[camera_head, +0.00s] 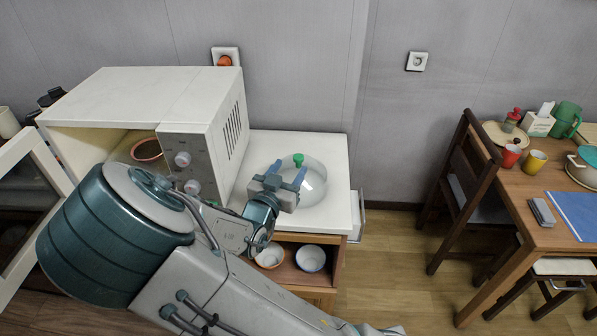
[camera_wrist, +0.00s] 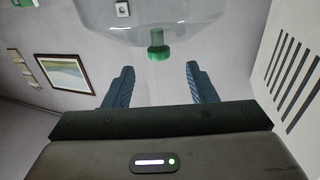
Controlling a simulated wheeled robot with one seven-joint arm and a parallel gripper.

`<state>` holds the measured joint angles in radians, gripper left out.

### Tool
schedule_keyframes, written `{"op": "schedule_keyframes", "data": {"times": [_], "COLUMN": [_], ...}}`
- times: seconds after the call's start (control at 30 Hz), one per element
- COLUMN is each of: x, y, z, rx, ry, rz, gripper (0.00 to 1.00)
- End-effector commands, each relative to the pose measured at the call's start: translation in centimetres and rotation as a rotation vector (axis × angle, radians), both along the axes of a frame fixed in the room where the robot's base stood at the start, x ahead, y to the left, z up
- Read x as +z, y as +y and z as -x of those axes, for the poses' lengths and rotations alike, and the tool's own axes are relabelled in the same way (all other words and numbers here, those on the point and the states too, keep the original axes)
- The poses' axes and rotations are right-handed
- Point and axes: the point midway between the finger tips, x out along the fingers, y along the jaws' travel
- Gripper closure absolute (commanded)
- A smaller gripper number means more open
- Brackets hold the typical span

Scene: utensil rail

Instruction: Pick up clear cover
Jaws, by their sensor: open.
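The clear cover (camera_head: 315,188) is a transparent dome with a green knob (camera_head: 298,160) on top. It stands on the white cabinet top, right of the microwave. My gripper (camera_head: 288,172) is in front of the cover and hides part of its left side. In the wrist view my gripper (camera_wrist: 157,75) has its two blue fingers apart with nothing between them. The clear cover (camera_wrist: 150,14) is beyond the fingertips there, and its green knob (camera_wrist: 158,46) lies in line with the gap between them.
The white microwave (camera_head: 215,135) stands close on the left, its door open and a brown bowl (camera_head: 147,150) inside. Two bowls (camera_head: 310,258) sit on the shelf below the cabinet top (camera_head: 290,143). A chair (camera_head: 463,185) and a laid table (camera_head: 515,180) are at right.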

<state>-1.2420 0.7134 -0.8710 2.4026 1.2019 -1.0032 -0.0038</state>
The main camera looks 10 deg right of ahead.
Motion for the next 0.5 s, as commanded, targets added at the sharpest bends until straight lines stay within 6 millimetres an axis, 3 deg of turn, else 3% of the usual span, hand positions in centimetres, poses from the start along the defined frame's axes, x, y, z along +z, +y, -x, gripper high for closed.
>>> {"op": "schedule_keyframes", "data": {"times": [0.3,0.5], "x": [-0.4,-0.5], "y": [-2.6,-3.1], "z": [-3.3,-4.0], "rx": [-0.002,0.000], "ry": [0.000,0.001], "rz": [0.001,-0.001], "gripper": [0.49,0.49]}}
